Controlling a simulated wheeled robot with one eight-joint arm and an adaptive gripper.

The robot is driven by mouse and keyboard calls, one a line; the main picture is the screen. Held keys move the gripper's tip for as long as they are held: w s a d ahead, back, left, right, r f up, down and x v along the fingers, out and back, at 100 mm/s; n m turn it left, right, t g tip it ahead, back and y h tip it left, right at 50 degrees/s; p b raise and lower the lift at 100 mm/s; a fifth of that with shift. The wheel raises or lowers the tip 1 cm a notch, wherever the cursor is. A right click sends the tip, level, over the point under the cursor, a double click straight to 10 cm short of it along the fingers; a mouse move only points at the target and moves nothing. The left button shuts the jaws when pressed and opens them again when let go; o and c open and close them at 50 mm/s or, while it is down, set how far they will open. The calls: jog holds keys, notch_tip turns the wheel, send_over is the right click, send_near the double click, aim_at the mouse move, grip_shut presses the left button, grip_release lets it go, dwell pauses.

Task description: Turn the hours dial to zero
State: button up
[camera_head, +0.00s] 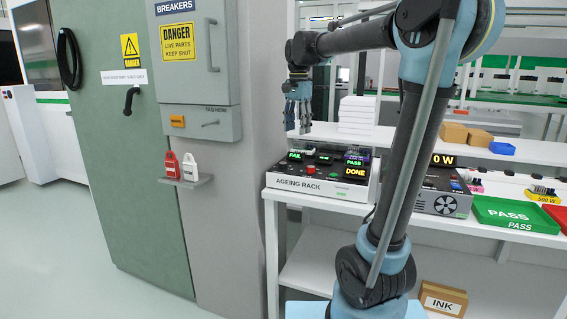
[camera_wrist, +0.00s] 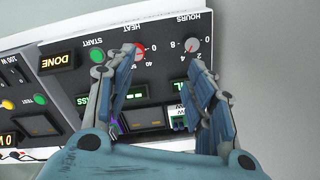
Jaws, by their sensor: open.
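The hours dial (camera_wrist: 192,45) is a small round knob with a red centre and a ring of white numbers on the dark panel of the ageing rack (camera_head: 320,185). I cannot tell which number its pointer is at. In the wrist view the panel appears upside down, and the heat dial (camera_wrist: 137,49) sits to the left of the hours dial. My gripper (camera_wrist: 158,60) is open and empty, its fingertips below and to either side of the space between the two dials. In the head view my gripper (camera_head: 298,127) hangs above the rack's left rear, apart from it.
The rack stands on a white bench. A dark powered unit (camera_head: 445,195) is to its right, then a green PASS tray (camera_head: 510,213). White stacked boxes (camera_head: 357,115) stand behind it. A grey breaker cabinet (camera_head: 195,55) is at left. A green START button (camera_wrist: 97,56) is near the heat dial.

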notch_tip(320, 180, up, 2)
jog(key=m, duration=0.1)
send_over(283, 163)
jog(key=shift+m, duration=0.3)
notch_tip(283, 163, down, 17)
jog(key=shift+w+r, duration=0.1)
jog(key=c, duration=1.1)
